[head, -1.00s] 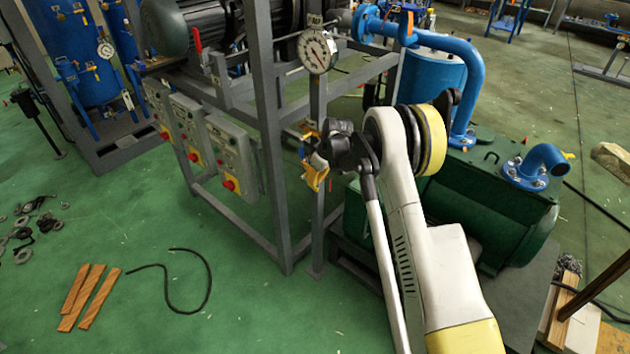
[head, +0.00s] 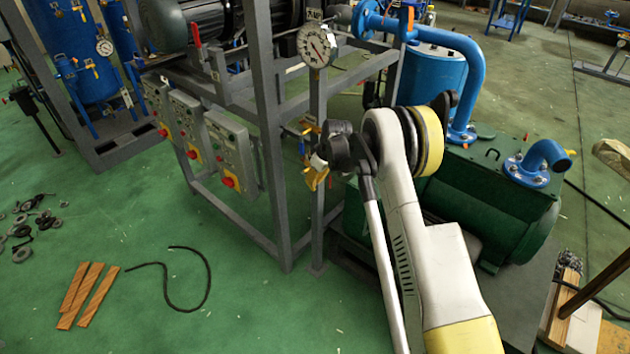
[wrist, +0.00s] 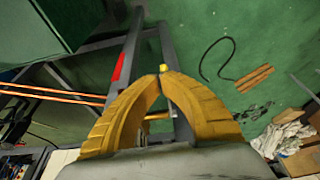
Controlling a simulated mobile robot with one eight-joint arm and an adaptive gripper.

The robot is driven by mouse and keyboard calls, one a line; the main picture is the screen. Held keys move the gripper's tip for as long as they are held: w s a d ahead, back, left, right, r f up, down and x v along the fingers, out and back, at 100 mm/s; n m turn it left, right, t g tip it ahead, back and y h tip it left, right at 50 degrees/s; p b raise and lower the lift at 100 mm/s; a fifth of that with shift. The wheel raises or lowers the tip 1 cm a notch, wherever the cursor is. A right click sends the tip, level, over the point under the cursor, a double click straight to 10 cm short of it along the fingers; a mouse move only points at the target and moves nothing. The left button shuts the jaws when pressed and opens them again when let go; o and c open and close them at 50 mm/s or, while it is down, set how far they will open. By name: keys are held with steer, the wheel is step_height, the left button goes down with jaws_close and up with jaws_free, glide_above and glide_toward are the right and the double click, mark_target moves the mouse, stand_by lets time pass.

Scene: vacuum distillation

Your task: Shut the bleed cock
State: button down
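The bleed cock seems to be the small brass fitting with an orange lever (head: 303,147) on the frame post below the dial gauge (head: 317,46) in the head view. Its lever looks to hang down, but it is too small to be sure. My gripper (head: 313,186) is just below and beside it, by the post. In the wrist view the yellow fingers of my gripper (wrist: 163,72) arch together and their tips meet or nearly meet. A small yellow piece shows at the tips; I cannot tell what it is. I see nothing clearly held, and the wrist view does not clearly show the cock.
The grey frame (head: 270,150) carries switch boxes (head: 228,150) on its left. A green tank (head: 490,205) and blue pipe (head: 470,70) stand close on the right.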

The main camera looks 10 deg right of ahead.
steer(key=w+f+t+b, duration=0.1)
steer(key=w+a+f+t+y+b, duration=0.1)
steer(key=f, duration=0.1)
steer(key=shift+a+f+y+b, duration=0.1)
steer(key=shift+a+y+b, duration=0.1)
steer(key=shift+y+b, duration=0.15)
stand_by(0.4)
steer(key=shift+t, duration=0.3)
steer(key=shift+s, duration=0.1)
